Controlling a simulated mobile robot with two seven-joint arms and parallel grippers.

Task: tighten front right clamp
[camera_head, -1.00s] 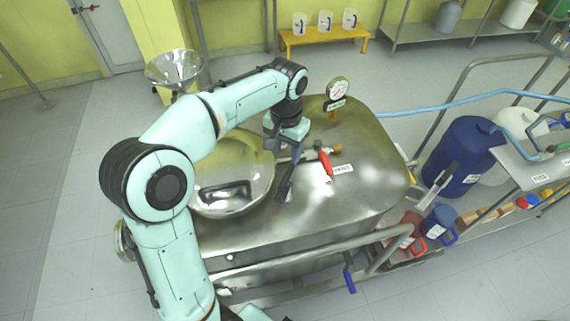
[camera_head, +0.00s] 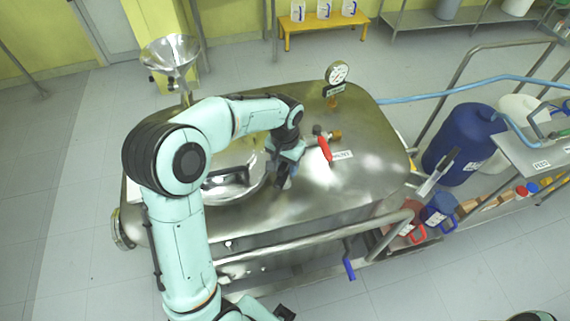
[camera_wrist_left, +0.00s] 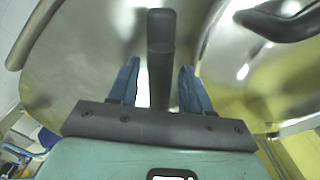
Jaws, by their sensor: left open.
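The front right clamp (camera_wrist_left: 160,60) shows in the left wrist view as a dark grey upright bar with a blunt end. My left gripper (camera_wrist_left: 159,72) is open, with one blue finger on each side of the bar and visible gaps between. In the head view my left gripper (camera_head: 286,178) points down at the right edge of the round steel lid (camera_head: 250,186). There the gripper mostly hides the clamp. The lid's dark handle (camera_wrist_left: 280,22) is at the upper right of the wrist view.
A red-handled valve (camera_head: 324,149) stands on the steel vessel (camera_head: 365,160) just right of my left gripper. A pressure gauge (camera_head: 336,73) rises behind it. A steel rail (camera_head: 320,240) runs along the vessel's front. A funnel (camera_head: 171,55) stands at the back left.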

